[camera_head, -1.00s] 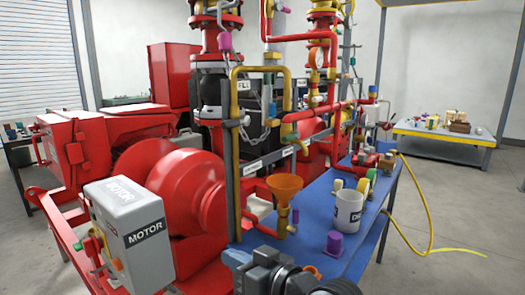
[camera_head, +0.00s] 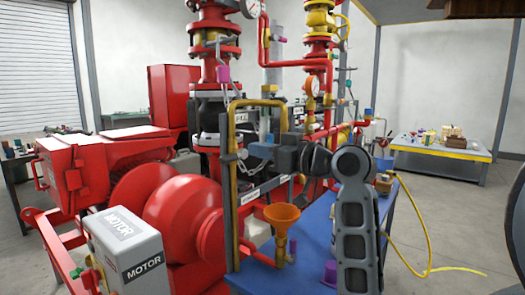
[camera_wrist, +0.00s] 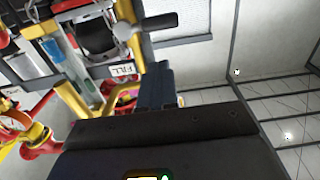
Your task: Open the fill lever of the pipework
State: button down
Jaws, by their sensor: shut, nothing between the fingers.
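The fill lever (camera_head: 236,156) is a small grey handle on the yellow pipe, below the FILL label (camera_head: 240,117). In the wrist view, what looks like the same grey handle (camera_wrist: 150,24) shows at the top, beside the FILL plate (camera_wrist: 124,70). My gripper (camera_head: 256,151) is in front of the pipework, just right of the lever in the head view. In the wrist view my gripper (camera_wrist: 158,70) has its dark fingers together and empty, with a visible gap in the picture between them and the handle. Whether they touch any pipework cannot be told.
An orange funnel (camera_head: 282,214) stands below my gripper at the blue bench (camera_head: 262,275). A hanging chain and yellow pipes are close by. The grey motor box (camera_head: 126,250) is at lower left. Open floor (camera_head: 440,225) lies at right, crossed by a yellow hose.

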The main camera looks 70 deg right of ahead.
aim_at(230, 157)
jog(key=shift+x, duration=4.55)
jog(key=shift+w+f+b, duration=0.2)
jog(key=shift+b, duration=0.1)
jog(key=shift+a+f+b, duration=0.25)
jog(key=shift+f+b, duration=0.2)
jog(key=shift+f, duration=0.15)
jog(key=shift+a+f+b, duration=0.2)
jog(key=shift+f+b, duration=0.2)
jog(key=shift+f, duration=0.25)
jog(key=shift+f+b, duration=0.85)
jog(key=shift+f, duration=0.25)
jog(key=shift+s+d+f+b, duration=0.1)
jog(key=shift+d+f+b, duration=0.15)
jog(key=shift+f+b, duration=0.3)
jog(key=shift+d+f+b, duration=0.3)
jog(key=shift+f+b, duration=0.2)
jog(key=shift+f, duration=0.1)
jog(key=shift+s+d+f+b, duration=0.25)
jog(key=shift+d+f+b, duration=0.6)
jog(key=shift+d, duration=0.15)
jog(key=shift+r, duration=0.1)
jog(key=shift+a, duration=0.15)
jog(key=shift+w+a, duration=0.1)
jog(key=shift+a, duration=0.35)
